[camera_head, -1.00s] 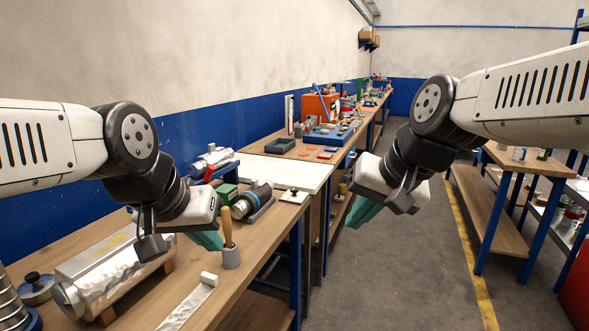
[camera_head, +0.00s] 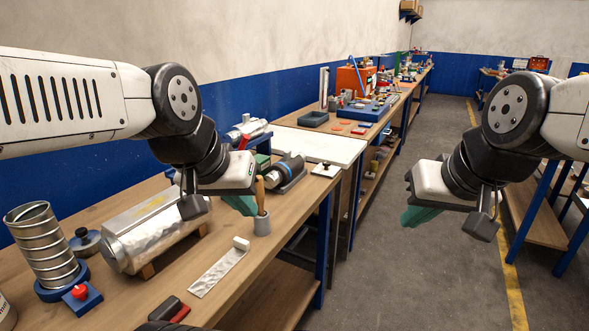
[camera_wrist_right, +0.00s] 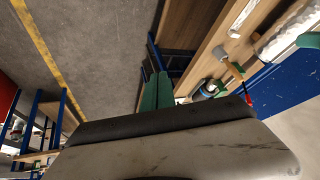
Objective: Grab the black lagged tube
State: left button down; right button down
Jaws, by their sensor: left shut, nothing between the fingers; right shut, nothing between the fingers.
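No tube plainly wrapped in black lagging can be made out. A black rounded shape (camera_head: 178,326) is cut off by the bottom edge of the head view; I cannot tell what it is. A foil-wrapped silver tube (camera_head: 155,238) lies on the wooden bench at left. A dark cylinder with a blue band (camera_head: 284,174) lies farther back on the bench.
A spiral metal duct (camera_head: 47,248) stands at the bench's left, near a red-knobbed blue block (camera_head: 82,297). A silvery strip (camera_head: 219,271) and a black-and-red item (camera_head: 165,309) lie near the front edge. The floor aisle (camera_head: 400,280) is clear; another bench (camera_head: 530,215) stands right.

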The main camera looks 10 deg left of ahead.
aim_at(281, 173)
jog(key=i+l, duration=0.3)
jog(key=i+l+u, duration=0.75)
jog(key=l, duration=0.25)
jog(key=u, duration=1.35)
jog(key=k+j, duration=0.05)
jog(key=j, duration=0.05)
